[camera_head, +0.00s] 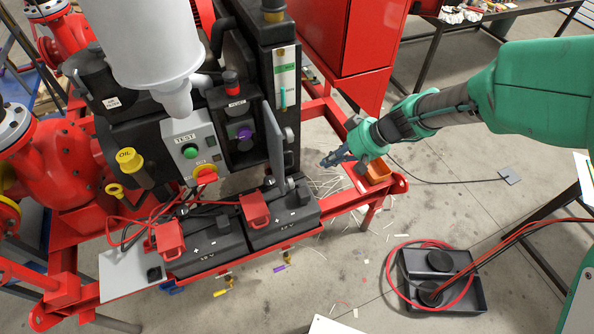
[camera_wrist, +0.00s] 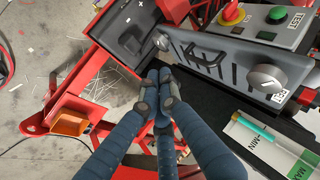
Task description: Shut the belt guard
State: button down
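The belt guard is a grey slotted plate (camera_head: 274,142) that stands out from the engine block, seen nearly edge-on in the head view. In the wrist view its slotted face (camera_wrist: 215,58) runs across the upper right, with a round knob (camera_wrist: 267,79) beside a label and another knob at its left end. My gripper (camera_head: 330,160) is to the right of the guard in the head view, with a gap between them. In the wrist view its blue fingers (camera_wrist: 158,88) meet at the tips with nothing visible between them; they overlap the picture just below the guard.
Two black batteries (camera_head: 283,217) with red clamps sit in front of the guard. A test panel (camera_head: 190,147) with green and red buttons is to its left. An orange tray (camera_head: 377,172) lies on the red frame near my gripper. A dipstick gauge (camera_wrist: 265,140) shows in the wrist view.

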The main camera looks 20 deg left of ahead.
jog(key=shift+a+f, duration=0.15)
dwell(0.3)
jog(key=s+a+f+b, duration=0.1)
jog(key=s+a+f, duration=0.2)
jog(key=a+f, duration=0.4)
jog(key=shift+a+f, duration=0.4)
jog(key=shift+a, duration=0.5)
jog(key=shift+s+a+b, duration=0.1)
jog(key=shift+s+b, duration=0.05)
jog(key=shift+b, duration=0.35)
jog(key=shift+s+a, duration=0.15)
jog(key=shift+s, duration=0.05)
